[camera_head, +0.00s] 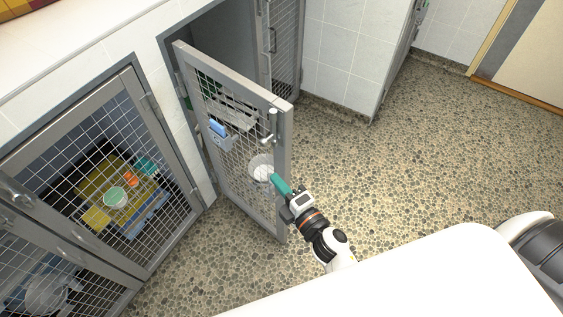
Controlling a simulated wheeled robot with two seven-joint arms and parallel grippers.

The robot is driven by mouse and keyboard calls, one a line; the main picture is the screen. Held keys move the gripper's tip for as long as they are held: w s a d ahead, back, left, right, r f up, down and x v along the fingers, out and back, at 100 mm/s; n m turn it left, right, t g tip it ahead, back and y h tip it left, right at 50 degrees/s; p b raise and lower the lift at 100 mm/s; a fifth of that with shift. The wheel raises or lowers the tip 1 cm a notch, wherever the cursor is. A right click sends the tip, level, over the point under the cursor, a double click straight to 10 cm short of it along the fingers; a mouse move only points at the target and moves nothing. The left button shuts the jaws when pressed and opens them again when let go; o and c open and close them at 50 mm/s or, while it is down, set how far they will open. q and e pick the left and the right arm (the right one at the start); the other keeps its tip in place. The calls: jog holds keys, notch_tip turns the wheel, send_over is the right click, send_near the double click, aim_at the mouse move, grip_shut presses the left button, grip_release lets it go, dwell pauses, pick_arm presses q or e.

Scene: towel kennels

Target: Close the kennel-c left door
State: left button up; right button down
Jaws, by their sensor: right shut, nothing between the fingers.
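A grey-framed wire-mesh kennel door (238,130) stands open, swung out over the floor from its hinge side at the left. Its free edge faces right and carries a metal latch handle (270,127). The dark kennel opening (215,45) shows behind it. A blue-topped holder (219,131) hangs on the mesh. A pale bowl (261,168) shows by the door. My left gripper is out of view.
A second mesh door (264,45) stands beyond the opening. Closed mesh kennel doors (104,170) stand at the left, with a yellow towel and bowls behind them. The pebbled floor (420,150) to the right is clear. A white counter (75,50) runs above the kennels.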

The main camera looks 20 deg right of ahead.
aim_at(282, 163)
jog(key=shift+w+d+p, duration=0.15)
jog(key=shift+w+d, duration=0.3)
jog(key=shift+w, duration=0.45)
jog(key=shift+w+d+p, duration=0.1)
jog(key=shift+w+d, duration=0.3)
jog(key=shift+w, duration=0.5)
jog(key=shift+w+d+p, duration=0.15)
jog(key=shift+w+d, duration=0.3)
jog(key=shift+w, duration=0.45)
jog(key=shift+d, duration=0.1)
